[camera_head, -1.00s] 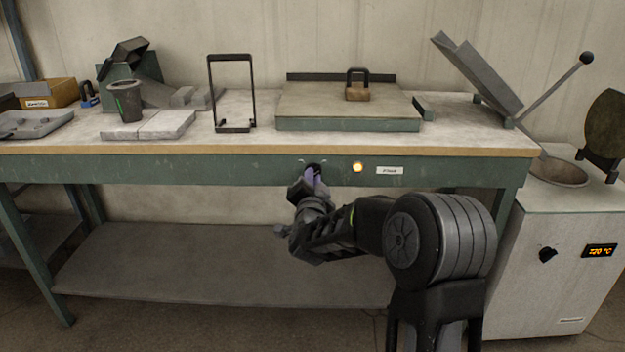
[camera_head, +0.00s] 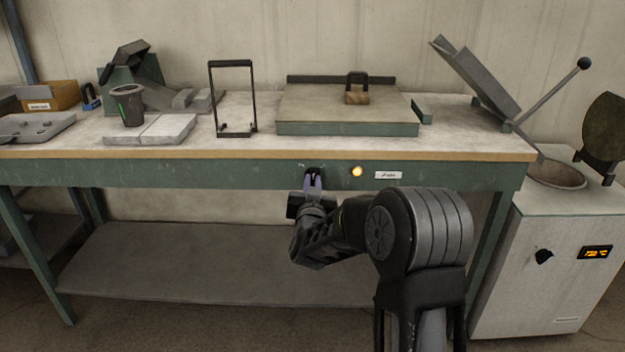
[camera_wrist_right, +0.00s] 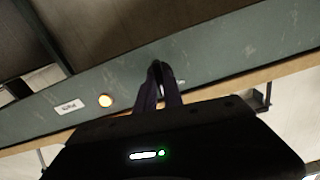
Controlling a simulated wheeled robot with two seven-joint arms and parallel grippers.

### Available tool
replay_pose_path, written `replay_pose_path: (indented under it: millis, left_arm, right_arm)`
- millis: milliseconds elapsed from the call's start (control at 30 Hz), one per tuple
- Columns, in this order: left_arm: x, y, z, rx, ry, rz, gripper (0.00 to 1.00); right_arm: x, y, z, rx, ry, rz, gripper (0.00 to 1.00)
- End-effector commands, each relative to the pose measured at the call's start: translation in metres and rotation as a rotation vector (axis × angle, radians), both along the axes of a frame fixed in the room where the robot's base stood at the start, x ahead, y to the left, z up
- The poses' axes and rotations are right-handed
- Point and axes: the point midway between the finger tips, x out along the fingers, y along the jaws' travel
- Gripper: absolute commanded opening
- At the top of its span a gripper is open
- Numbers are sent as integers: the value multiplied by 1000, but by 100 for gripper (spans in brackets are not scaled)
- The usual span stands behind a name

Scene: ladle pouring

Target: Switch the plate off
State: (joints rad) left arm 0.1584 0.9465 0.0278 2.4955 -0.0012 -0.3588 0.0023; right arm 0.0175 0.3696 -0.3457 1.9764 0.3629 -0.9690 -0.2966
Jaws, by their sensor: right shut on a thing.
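The plate (camera_head: 345,104) is a flat slab with a green front edge on the bench top. Below it, on the green front rail, a round lamp (camera_head: 357,171) glows yellow beside a small white label (camera_head: 388,175); the lamp (camera_wrist_right: 105,101) also shows lit in the wrist view. My right gripper (camera_head: 313,174) is at the rail just left of the lamp, shut on a small dark knob. Its fingertips (camera_wrist_right: 159,68) mostly hide the knob in the wrist view, so its setting cannot be read. My left gripper is not in view.
A black frame stand (camera_head: 233,130), a dark cup (camera_head: 129,106) and a cardboard box (camera_head: 50,97) stand to the left. A melting furnace (camera_head: 545,265) stands right of the bench. The lower shelf is clear.

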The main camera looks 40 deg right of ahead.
Motion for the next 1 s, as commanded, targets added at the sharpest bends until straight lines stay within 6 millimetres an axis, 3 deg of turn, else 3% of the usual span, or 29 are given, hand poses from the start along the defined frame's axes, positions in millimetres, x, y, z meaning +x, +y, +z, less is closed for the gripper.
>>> replay_pose_path:
  millis: [700,1000]
  left_arm:
    - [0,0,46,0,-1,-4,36]
    - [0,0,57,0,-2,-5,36]
  right_arm:
    - [0,1,2,-535,409,2,0]
    - [0,0,0,-688,526,1,0]
